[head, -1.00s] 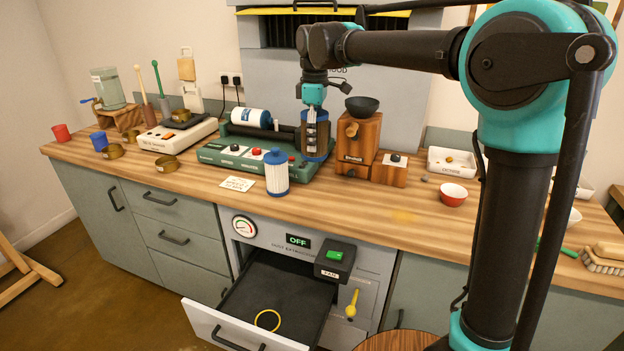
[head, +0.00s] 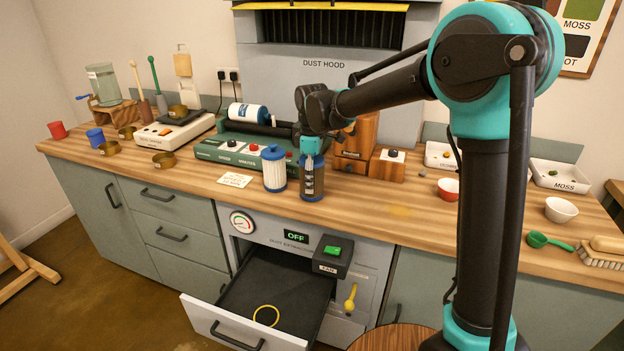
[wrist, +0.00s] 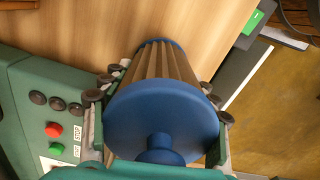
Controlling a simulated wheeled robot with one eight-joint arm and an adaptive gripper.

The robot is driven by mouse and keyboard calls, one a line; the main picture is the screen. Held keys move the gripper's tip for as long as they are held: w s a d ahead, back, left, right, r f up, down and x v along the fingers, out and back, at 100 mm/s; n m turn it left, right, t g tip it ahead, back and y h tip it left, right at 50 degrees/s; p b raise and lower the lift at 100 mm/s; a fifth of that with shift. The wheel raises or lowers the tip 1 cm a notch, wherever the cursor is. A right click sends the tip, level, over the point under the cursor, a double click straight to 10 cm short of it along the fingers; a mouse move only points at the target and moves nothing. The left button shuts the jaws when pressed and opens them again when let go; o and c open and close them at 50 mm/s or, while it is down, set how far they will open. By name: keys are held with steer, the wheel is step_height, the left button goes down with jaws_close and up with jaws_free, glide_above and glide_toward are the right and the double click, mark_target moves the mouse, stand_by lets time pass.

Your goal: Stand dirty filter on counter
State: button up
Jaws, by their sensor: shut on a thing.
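The dirty filter, with grey-brown pleats and blue end caps, is upright in my gripper (head: 311,172) near the counter's front edge. In the wrist view the blue cap with its knob (wrist: 160,125) faces the camera, and the brown pleats (wrist: 166,66) run down toward the wood. My gripper's fingers are shut on its two sides. Its lower end is at or just above the counter (head: 400,207); I cannot tell if it touches. A clean white filter with blue caps (head: 274,168) stands just left of it.
Below the counter's front edge, a drawer (head: 230,325) is open with a yellow ring (head: 266,315) inside.

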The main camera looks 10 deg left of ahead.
steer(key=o, duration=1.3)
steer(key=shift+f, duration=0.1)
step_height(320, 180, up, 12)
steer(key=shift+r, duration=0.15)
